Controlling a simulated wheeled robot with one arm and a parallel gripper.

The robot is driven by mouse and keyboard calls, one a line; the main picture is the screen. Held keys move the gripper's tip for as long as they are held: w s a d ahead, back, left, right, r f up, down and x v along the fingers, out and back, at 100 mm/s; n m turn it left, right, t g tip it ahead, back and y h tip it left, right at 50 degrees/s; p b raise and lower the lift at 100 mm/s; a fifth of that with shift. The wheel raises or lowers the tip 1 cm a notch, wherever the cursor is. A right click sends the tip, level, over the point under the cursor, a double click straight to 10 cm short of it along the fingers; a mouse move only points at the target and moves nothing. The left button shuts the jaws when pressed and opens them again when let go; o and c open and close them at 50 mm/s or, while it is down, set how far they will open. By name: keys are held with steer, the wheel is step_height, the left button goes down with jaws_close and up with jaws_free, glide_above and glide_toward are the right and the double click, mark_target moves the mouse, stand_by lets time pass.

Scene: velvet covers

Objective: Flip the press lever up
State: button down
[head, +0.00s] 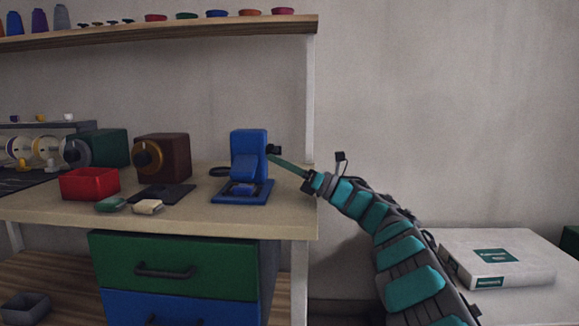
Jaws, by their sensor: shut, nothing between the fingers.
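The blue press (250,158) stands upright on the right part of the workbench, with a flat blue base in front. A thin dark green rod, which looks like its lever (289,167), runs from a small black piece at the press's right side, sloping down to the right. My gripper (311,184) is at the lower right end of this rod, beside the bench's right edge. It looks shut with nothing held. Its fingertips are small and dark, and I cannot tell whether they touch the rod.
Left of the press are a brown box with a round dial (175,152), a red bin (90,184) and small green and cream pieces. A shelf (160,34) with spools hangs above. A white box (495,262) lies at lower right. The wall right of the bench is clear.

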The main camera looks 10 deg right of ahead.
steer(key=shift+r, duration=0.1)
stand_by(0.3)
steer(key=shift+r+m, duration=0.2)
steer(key=shift+m, duration=0.3)
steer(key=shift+r+t, duration=0.2)
steer(key=shift+t, duration=0.2)
steer(key=shift+r+m+t+h, duration=0.5)
steer(key=shift+r+m, duration=0.4)
steer(key=shift+m, duration=0.3)
steer(key=w+d+r+m+t+h+p, duration=0.1)
steer(key=w+r+m+h+p, duration=0.1)
steer(key=w+r+m+p, duration=0.2)
steer(key=shift+w+d+r+m+t+h+p, duration=0.3)
steer(key=shift+w+r+m+h+p, duration=0.1)
steer(key=shift+r+m+p, duration=1.15)
steer(key=shift+r, duration=0.2)
